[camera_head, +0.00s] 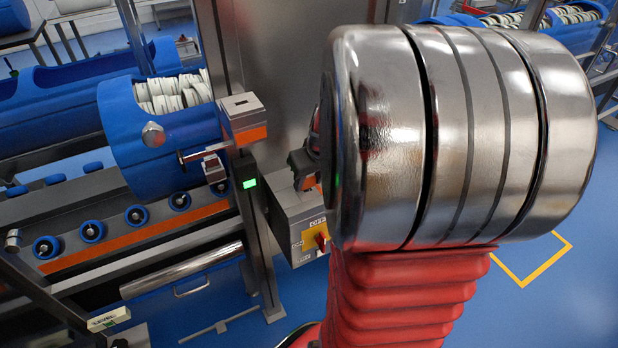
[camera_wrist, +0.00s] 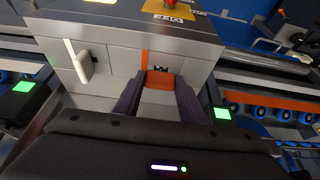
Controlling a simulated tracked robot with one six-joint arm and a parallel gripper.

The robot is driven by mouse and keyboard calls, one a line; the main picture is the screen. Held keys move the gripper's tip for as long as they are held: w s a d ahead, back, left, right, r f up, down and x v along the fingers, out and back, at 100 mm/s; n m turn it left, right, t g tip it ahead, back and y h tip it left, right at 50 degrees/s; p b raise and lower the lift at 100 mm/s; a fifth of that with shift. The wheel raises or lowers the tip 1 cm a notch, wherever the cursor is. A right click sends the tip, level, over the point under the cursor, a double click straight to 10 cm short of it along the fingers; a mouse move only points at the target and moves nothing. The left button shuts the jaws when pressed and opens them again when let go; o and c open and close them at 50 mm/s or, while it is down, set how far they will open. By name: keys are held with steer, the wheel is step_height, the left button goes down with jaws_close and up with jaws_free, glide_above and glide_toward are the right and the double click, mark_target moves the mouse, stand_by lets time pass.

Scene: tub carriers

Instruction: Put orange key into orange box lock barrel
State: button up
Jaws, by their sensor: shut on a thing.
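My gripper (camera_wrist: 160,84) is shut on the orange key (camera_wrist: 159,79), held between its two dark fingers. The key is right in front of the grey switch box (camera_wrist: 215,48), close to an orange strip on its face. I cannot tell whether the key touches the box or sits in a barrel there. In the head view the switch box (camera_head: 292,222) has a yellow plate with a red switch, and my arm hides much of the gripper. A separate grey box with an orange band (camera_head: 246,133) is on the post to the left; no lock barrel is clear on it.
A white handle (camera_wrist: 77,62) stands out from the switch box face, left of my fingers. A blue tub (camera_head: 125,120) with white pieces (camera_head: 175,92) lies at left above blue rollers (camera_head: 92,231). A steel post (camera_head: 256,230) stands beside the switch box.

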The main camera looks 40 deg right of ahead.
steer(key=shift+f, duration=0.15)
steer(key=o, duration=1.2)
steer(key=v, duration=1.3)
steer(key=shift+s+a+r, duration=0.1)
steer(key=shift+s+r, duration=0.1)
steer(key=shift+r, duration=0.05)
steer(key=s+a+n, duration=0.1)
steer(key=a, duration=0.7)
steer(key=s+a+n+t, duration=0.1)
steer(key=s+a, duration=0.1)
steer(key=a, duration=0.7)
steer(key=s+a+n+y, duration=0.1)
steer(key=a, duration=0.7)
steer(key=shift+s+a+f, duration=0.25)
steer(key=shift+s+a, duration=0.05)
steer(key=shift+s, duration=0.1)
